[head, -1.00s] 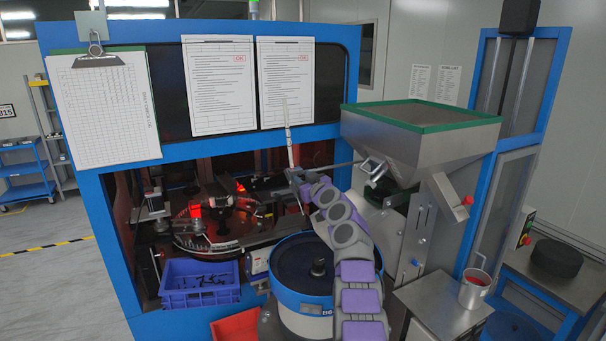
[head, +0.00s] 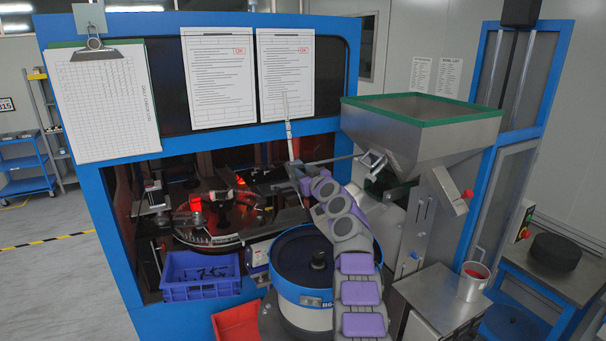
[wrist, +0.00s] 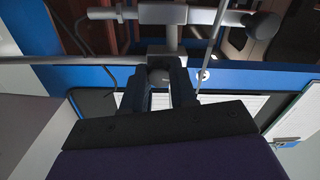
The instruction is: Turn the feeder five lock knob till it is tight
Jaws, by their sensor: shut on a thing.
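My gripper (wrist: 160,92) is shut on a small grey knob (wrist: 160,75), which I take to be the lock knob. The dark fingers stand on both sides of it and hide part of it. The knob sits below a pale grey block (wrist: 162,50) on a light bar (wrist: 190,14) in the wrist view. In the head view my gripper (head: 295,168) is at the machine opening, beside a thin upright rod (head: 287,115). The knob is too small there to make out. I cannot tell how tight it is.
A blue-rimmed round bowl (head: 300,262) stands under my arm. A steel hopper (head: 415,130) with a green rim is to the right. A blue crate (head: 200,290) and a red bin (head: 237,322) are at lower left. A thin rod (wrist: 215,40) passes close to the fingers.

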